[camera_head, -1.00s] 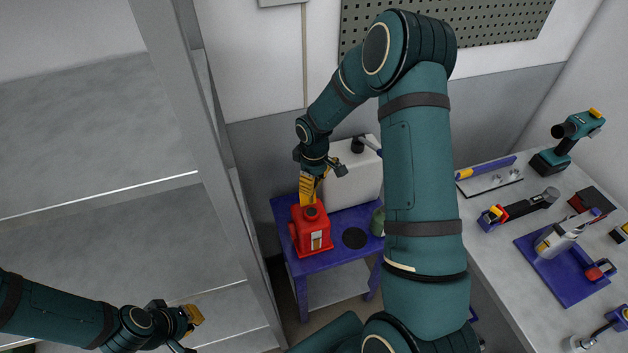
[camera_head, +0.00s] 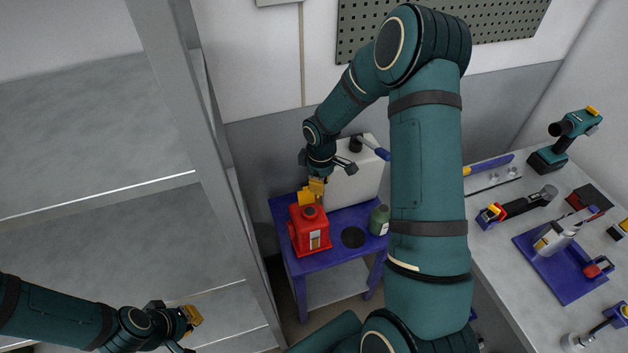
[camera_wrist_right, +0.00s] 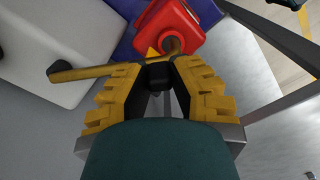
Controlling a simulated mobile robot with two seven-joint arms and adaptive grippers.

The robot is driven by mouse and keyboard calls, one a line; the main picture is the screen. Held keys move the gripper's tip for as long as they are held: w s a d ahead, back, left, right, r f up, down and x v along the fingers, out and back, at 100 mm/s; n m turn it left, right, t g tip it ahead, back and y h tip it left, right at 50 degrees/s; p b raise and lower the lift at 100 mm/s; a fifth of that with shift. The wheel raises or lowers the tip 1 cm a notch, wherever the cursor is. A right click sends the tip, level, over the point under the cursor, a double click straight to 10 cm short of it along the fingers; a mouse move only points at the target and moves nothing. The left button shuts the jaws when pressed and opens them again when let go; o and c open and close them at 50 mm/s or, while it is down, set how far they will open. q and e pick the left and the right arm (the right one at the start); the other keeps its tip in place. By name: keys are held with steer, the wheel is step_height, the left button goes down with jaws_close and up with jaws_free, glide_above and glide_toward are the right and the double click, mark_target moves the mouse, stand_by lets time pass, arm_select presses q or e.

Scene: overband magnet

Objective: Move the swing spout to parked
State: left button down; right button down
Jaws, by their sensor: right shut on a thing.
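The red can (camera_head: 309,232) stands on the blue stand (camera_head: 344,220), and its top also shows in the right wrist view (camera_wrist_right: 165,22). An ochre spout (camera_wrist_right: 95,72) runs from between my right fingertips to a darker end at the left, beside the white container. My right gripper (camera_head: 314,190), also in the wrist view (camera_wrist_right: 155,66), is shut on the spout just above the can. The spout's joint is partly hidden by the fingers. My left gripper (camera_head: 191,317) is at lower left, away from the can; its opening is unclear.
A white container (camera_head: 360,180) with a dark cap stands behind the can. A green bottle (camera_head: 379,220) and a black disc (camera_head: 353,237) are on the stand's right. A grey frame post (camera_head: 215,165) rises at left. The right bench (camera_head: 520,240) holds several tools.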

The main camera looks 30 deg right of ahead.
steer(key=s+d+n+p, duration=0.1)
steer(key=s+d+n, duration=0.3)
steer(key=n, duration=0.1)
steer(key=shift+d, duration=0.4)
steer(key=shift+f, duration=0.1)
steer(key=c, duration=0.8)
jaws_free()
step_height(320, 180, up, 12)
steer(key=shift+r, duration=0.1)
steer(key=shift+c, duration=0.2)
